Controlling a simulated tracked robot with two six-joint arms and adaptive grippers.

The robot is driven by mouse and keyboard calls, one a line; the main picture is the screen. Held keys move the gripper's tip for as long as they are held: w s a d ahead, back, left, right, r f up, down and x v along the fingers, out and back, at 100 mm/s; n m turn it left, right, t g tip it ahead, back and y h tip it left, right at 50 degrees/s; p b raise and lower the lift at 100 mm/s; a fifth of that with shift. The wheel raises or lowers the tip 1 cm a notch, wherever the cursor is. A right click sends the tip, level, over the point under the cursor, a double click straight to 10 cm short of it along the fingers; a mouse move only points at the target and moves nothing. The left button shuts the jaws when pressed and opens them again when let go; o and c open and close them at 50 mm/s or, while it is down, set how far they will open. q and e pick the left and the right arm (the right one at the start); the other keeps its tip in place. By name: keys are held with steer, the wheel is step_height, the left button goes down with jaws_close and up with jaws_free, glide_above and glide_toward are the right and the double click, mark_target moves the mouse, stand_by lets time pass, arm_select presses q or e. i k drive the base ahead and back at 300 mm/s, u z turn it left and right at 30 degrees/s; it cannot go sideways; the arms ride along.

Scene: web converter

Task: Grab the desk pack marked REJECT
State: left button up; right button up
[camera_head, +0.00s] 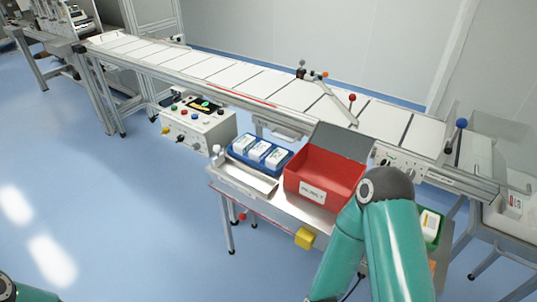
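A red open bin (344,186) with a white front label (312,193) reading something like REJECT stands on the small side table, its grey lid raised. Left of it, a blue tray (251,165) holds white packs (259,150) in a row; their print is too small to read. A green tray (441,235) at the right, partly hidden by my teal right arm, holds a white pack (429,224) with an orange mark. I cannot tell which pack is marked REJECT.
A long white conveyor (225,76) runs behind the table. A control box (197,127) with buttons stands to the left. Levers with red (351,97) and blue (461,123) knobs rise near the conveyor. Open blue floor lies at the left.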

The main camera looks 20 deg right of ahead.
mark_target(280, 156)
steer(key=i, duration=0.85)
steer(key=z, duration=0.05)
